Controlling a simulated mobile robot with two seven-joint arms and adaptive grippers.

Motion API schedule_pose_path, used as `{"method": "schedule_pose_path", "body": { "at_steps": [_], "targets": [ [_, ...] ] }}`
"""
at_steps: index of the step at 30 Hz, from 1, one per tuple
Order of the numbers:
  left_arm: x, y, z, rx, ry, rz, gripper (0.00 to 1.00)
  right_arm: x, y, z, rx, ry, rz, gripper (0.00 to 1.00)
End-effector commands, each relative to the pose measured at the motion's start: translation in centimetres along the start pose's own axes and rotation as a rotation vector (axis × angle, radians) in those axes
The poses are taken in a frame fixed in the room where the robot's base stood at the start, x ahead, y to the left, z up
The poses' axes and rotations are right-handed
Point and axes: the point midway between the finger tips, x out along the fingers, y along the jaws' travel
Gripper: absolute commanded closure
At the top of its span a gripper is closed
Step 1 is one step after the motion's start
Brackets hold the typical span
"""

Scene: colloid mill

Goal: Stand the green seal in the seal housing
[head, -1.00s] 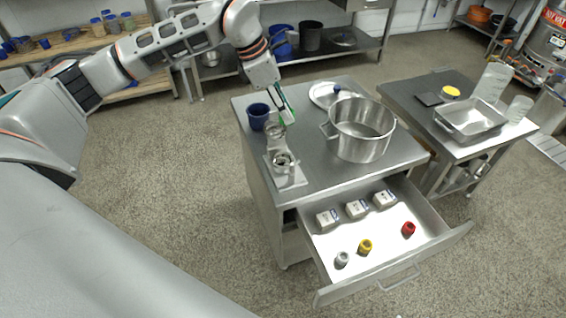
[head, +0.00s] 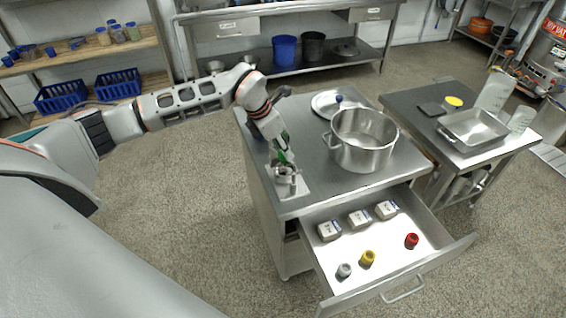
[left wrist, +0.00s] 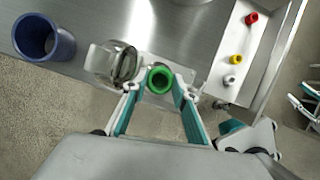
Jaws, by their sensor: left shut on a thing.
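My left gripper (head: 282,160) is shut on the green seal (left wrist: 160,79), which shows as a ring with a dark hole between the fingertips in the left wrist view. In the head view only a bit of green shows at the fingers. The seal housing (head: 285,175) is a round metal piece on a flat plate (head: 293,190) at the cabinet top's left front. In the left wrist view the round metal opening (left wrist: 124,65) is just left of the seal, which looks beside it, not inside. The height gap is unclear.
A large pot (head: 362,140) and a lid (head: 335,102) stand to the right on the cabinet top. A blue cup (left wrist: 45,38) is left of the housing. The open drawer (head: 390,285) holds white boxes and grey, yellow (head: 367,258) and red (head: 411,240) seals.

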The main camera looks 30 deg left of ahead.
Motion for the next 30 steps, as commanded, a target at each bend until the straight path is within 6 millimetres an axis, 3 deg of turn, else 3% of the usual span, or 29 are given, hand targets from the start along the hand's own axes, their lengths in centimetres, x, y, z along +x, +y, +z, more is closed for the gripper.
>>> {"method": "schedule_pose_path", "body": {
  "at_steps": [10,16,28,29,30],
  "targets": [
    [2.7,0.0,-1.1,-0.001,0.001,0.000,0.87,0.0,0.0,0.2,0.000,-0.003,-0.001,0.60],
    [5.4,-0.1,-2.2,-0.001,0.000,-0.002,0.87,0.1,-0.1,0.3,0.000,-0.004,-0.001,0.60],
    [6.0,0.0,-2.5,0.000,0.000,0.000,0.87,0.2,-0.1,0.5,0.000,-0.005,-0.001,0.60],
    [5.9,0.0,-2.4,0.000,-0.001,0.000,0.66,0.1,-0.1,0.5,0.000,-0.005,-0.001,0.60],
    [5.9,0.0,-2.4,0.000,-0.001,0.000,0.66,0.1,-0.1,0.4,0.000,-0.005,-0.001,0.60]
  ]
}}
